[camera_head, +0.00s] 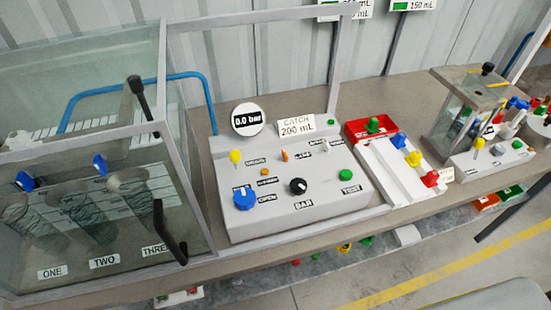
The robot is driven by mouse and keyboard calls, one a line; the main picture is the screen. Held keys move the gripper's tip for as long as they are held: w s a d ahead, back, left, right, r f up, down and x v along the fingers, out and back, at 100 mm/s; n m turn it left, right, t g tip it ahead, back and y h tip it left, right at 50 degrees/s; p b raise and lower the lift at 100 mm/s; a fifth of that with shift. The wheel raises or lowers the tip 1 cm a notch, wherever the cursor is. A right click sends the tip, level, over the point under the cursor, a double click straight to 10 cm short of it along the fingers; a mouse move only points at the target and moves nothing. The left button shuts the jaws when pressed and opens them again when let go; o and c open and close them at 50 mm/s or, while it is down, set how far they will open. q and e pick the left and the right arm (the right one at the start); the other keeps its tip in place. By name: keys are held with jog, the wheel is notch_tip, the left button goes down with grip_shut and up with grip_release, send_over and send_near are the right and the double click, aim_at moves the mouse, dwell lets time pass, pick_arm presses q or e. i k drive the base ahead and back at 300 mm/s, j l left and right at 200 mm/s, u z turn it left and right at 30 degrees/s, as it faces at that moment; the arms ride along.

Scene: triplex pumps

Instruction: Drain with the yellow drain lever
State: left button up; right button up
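A yellow lever with a rounded knob (236,157) stands at the upper left of the grey control panel (340,187). The small label beside it is too blurred to read surely. Another yellow knob (479,143) stands on the apparatus at the right (490,160). A round gauge (248,119) behind the panel reads 0.0 bar. A sign (296,126) beside it reads CATCH 200 mL. Neither of my grippers shows in the head view.
A clear tank (90,130) with cylinders marked ONE, TWO and THREE fills the left. The panel also bears a blue knob (244,198), a black knob (298,186) and a green button (346,174). A white rack (400,165) with coloured pieces stands right of it.

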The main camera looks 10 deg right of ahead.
aim_at(235, 156)
jog(key=l+u, duration=0.25)
jog(key=l, duration=0.3)
jog(key=l+u, duration=0.25)
jog(key=l, duration=0.25)
jog(key=k+l+u, duration=0.15)
jog(key=l+u, duration=0.15)
jog(key=l, duration=0.2)
